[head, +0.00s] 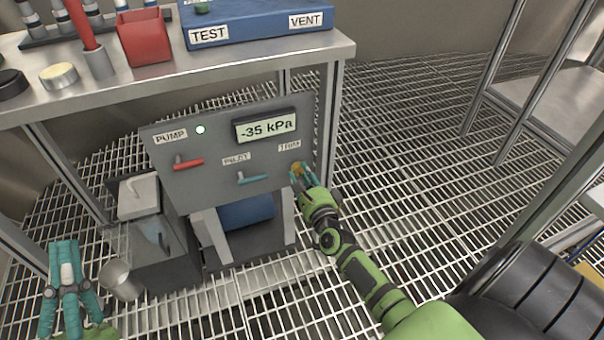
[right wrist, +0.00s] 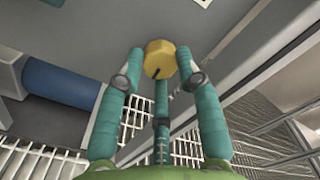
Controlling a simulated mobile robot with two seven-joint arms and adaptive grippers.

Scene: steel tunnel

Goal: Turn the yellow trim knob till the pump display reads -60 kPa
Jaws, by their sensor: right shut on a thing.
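The yellow trim knob (head: 297,168) sits at the right of the grey pump panel (head: 215,190), under the TRIM label. In the right wrist view the knob (right wrist: 159,59) is between my fingertips, with a dark mark on its face. My right gripper (head: 298,176) is shut on the knob. The pump display (head: 265,127) reads -35 kPa. My left gripper (head: 66,255) is at the lower left, away from the panel; its fingers stand upright, and I cannot tell how far apart the tips are.
The panel also has a red lever (head: 188,163), a teal PILOT lever (head: 252,179) and a lit lamp (head: 200,129). A steel bench (head: 190,68) overhangs the panel, bearing a blue TEST/VENT box (head: 255,22) and a red container (head: 144,38). Grating floor lies open to the right.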

